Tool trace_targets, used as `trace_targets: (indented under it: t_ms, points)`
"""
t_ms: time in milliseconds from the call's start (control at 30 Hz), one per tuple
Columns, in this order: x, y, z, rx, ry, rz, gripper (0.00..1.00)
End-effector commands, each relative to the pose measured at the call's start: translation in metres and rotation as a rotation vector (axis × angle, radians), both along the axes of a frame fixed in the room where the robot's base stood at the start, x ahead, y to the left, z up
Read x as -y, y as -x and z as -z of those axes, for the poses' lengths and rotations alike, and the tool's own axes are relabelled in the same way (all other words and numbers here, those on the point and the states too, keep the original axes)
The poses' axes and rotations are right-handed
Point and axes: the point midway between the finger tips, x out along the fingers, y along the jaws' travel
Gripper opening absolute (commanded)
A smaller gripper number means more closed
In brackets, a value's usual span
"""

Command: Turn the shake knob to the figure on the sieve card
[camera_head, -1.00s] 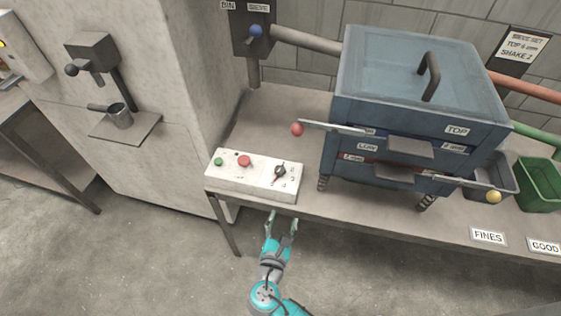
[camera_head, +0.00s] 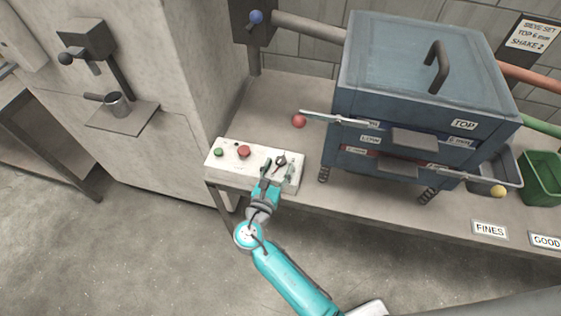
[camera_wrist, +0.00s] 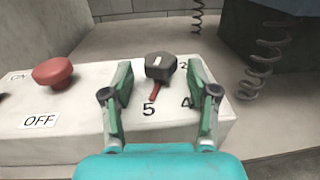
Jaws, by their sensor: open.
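The shake knob (camera_head: 280,159) is dark with a red pointer, on the right of the white control box (camera_head: 225,174). In the wrist view the knob (camera_wrist: 160,66) has a white mark on top, and its red pointer points down toward the printed 5. The sieve card (camera_head: 533,35) on the back wall reads "SIEVE SET, TOP 6 mm, SHAKE 2".
A red button (camera_head: 243,152) marked OFF and a green button (camera_head: 219,152) are left of the knob. The blue sieve machine (camera_head: 420,75) stands on springs to the right, with a red-ended lever (camera_head: 300,121) sticking out behind the box. A green bin (camera_head: 545,180) is far right.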

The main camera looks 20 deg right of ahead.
Motion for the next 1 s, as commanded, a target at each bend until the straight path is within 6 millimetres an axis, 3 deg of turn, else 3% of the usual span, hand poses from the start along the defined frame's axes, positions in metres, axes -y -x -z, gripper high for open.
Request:
trace_targets:
  t_ms: [200, 533, 767, 800, 1000]
  points:
    - [0.012, -0.014, 0.000, 0.000, 0.000, 0.001, 0.59]
    - [0.014, -0.016, 0.000, 0.001, -0.001, -0.001, 0.59]
    - [0.014, -0.016, 0.000, 0.001, -0.001, -0.001, 0.04]
    - [0.014, -0.016, 0.000, 0.001, -0.001, 0.000, 0.00]
    - [0.015, -0.016, 0.000, 0.000, 0.000, -0.020, 0.00]
